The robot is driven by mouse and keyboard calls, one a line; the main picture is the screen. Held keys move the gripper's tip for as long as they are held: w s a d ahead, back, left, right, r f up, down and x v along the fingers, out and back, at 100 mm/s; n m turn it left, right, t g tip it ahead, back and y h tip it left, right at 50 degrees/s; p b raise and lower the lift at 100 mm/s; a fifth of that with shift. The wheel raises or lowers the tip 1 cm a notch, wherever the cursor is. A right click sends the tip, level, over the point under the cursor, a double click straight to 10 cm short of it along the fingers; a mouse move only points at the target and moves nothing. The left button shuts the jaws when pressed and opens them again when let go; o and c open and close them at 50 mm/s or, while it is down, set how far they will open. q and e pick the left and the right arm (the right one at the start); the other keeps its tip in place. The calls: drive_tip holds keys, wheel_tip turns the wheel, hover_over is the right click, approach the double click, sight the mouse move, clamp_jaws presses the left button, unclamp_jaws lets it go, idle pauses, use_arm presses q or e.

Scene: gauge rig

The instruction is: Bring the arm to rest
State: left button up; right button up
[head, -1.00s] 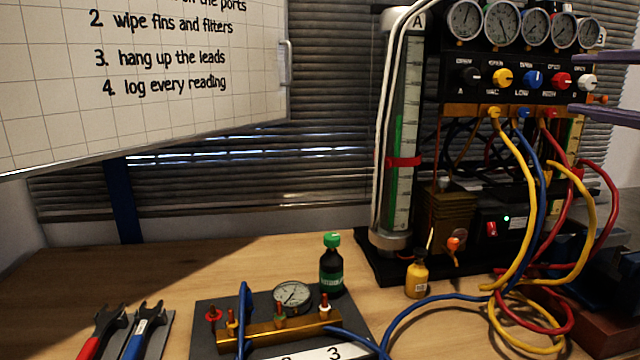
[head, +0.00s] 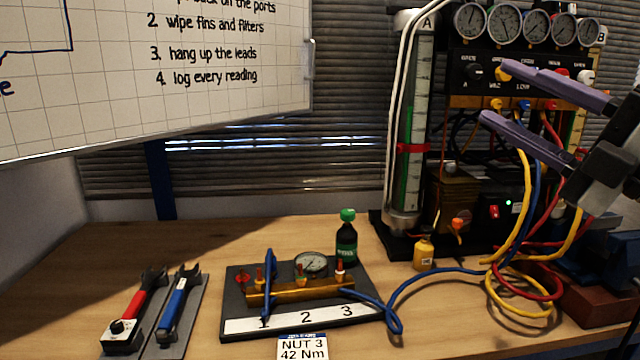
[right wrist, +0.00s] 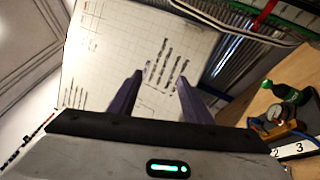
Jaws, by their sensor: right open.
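My right gripper (head: 490,92) comes in from the right in the head view. Its two purple fingers are apart, with nothing between them, and overlap the gauge rig (head: 465,130) in the picture. In the right wrist view its fingers (right wrist: 154,92) are spread and empty, with the whiteboard beyond them. My left gripper is in neither view.
A brass manifold (head: 300,289) with a gauge sits on a numbered plate (head: 345,315). A dark green-capped bottle (head: 346,240) and a yellow bottle (head: 424,253) stand behind. Red (head: 130,310) and blue (head: 178,305) wrenches lie left. Hoses loop at right. The whiteboard (head: 120,110) hangs upper left.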

drive_tip(key=s+d+f+m+g+h, duration=0.1)
drive_tip(key=s+d+f+m+h, duration=0.15)
drive_tip(key=f+m+h, duration=0.6)
drive_tip(key=s+d+f+m+h, duration=0.1)
drive_tip(key=d+f+m+h, duration=0.3)
drive_tip(key=f+m, duration=0.85)
drive_tip(key=s+d+f+m+g+h, duration=0.1)
drive_tip(key=s+d+f+m+h, duration=0.15)
drive_tip(key=f+m+h, duration=0.8)
drive_tip(key=s+a+f+n+g+y, duration=0.3)
drive_tip(key=s+a+f+g+y, duration=0.25)
drive_tip(key=s+f, duration=0.6)
drive_tip(key=s+a+f+n+g+y, duration=0.35)
drive_tip(key=s+a+f+g, duration=0.2)
drive_tip(key=s+f, duration=0.6)
use_arm(q)
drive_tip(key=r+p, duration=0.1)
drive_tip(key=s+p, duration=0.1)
drive_tip(key=p, duration=0.1)
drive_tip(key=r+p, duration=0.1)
drive_tip(key=p, duration=0.1)
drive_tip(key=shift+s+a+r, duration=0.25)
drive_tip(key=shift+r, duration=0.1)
use_arm(e)
drive_tip(key=w+a+f+t+y, duration=0.3)
drive_tip(key=w+a+f, duration=0.3)
drive_tip(key=f, duration=0.2)
drive_tip(key=shift+a+m+t, duration=0.3)
drive_tip(key=shift+a+t, duration=0.1)
drive_tip(key=shift+t, duration=0.3)
